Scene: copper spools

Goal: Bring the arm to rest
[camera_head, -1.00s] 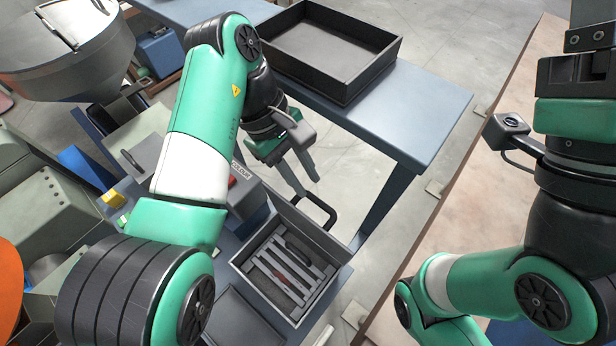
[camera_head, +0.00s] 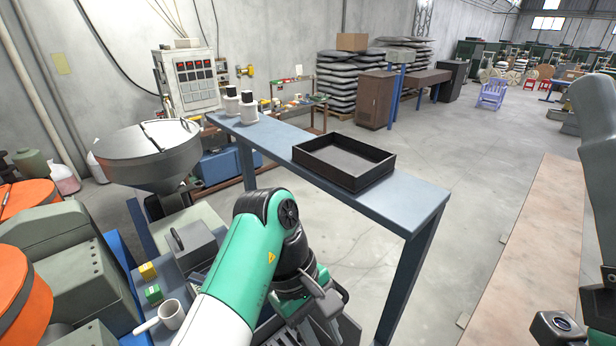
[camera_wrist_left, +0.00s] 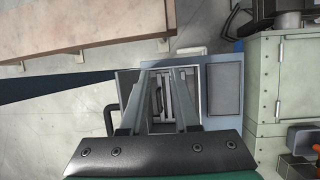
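My left arm comes in from the lower left of the head view. Its left gripper (camera_head: 328,322) hangs low in the middle, over the workbench side. In the left wrist view its two fingers (camera_wrist_left: 163,74) stand apart with nothing held between them. Below them is a grey box (camera_wrist_left: 125,78) with a slatted insert, apart from the fingers as far as I can tell. My right arm shows only in part at the right edge of the head view; its gripper is out of the frame.
A metal hopper (camera_head: 150,160) stands left. A brown tabletop (camera_head: 535,240) lies right, with open floor between.

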